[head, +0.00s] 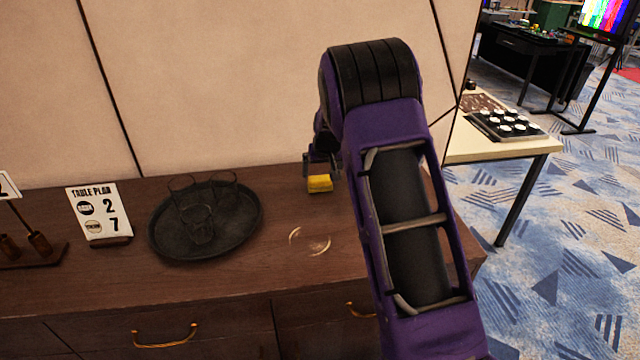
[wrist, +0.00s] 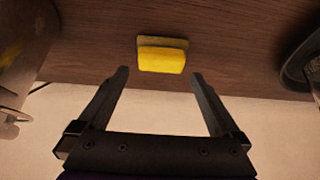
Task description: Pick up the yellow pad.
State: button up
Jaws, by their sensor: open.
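The yellow pad (head: 320,183) lies on the brown wooden cabinet top (head: 278,205), near the back, to the right of the round tray in the head view. In the wrist view the yellow pad (wrist: 162,56) sits just beyond my fingertips, roughly centred between them, with a darker layer along its far edge. My gripper (wrist: 158,76) is open and empty, with its two dark fingers apart. In the head view my gripper is mostly hidden behind my purple arm, close behind the pad.
A dark round tray (head: 160,245) with several clear glasses stands left of the pad. A table plan sign (head: 98,212) stands further left. The wall panel (head: 220,90) rises behind the cabinet. Two faint rings (head: 310,242) mark the clear wood in front.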

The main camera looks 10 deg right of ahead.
aim_at(320, 178)
jog(key=x, duration=0.5)
jog(key=shift+f, duration=0.15)
jog(key=c, duration=1)
notch_tip(320, 178, up, 10)
jog(key=shift+r, duration=0.1)
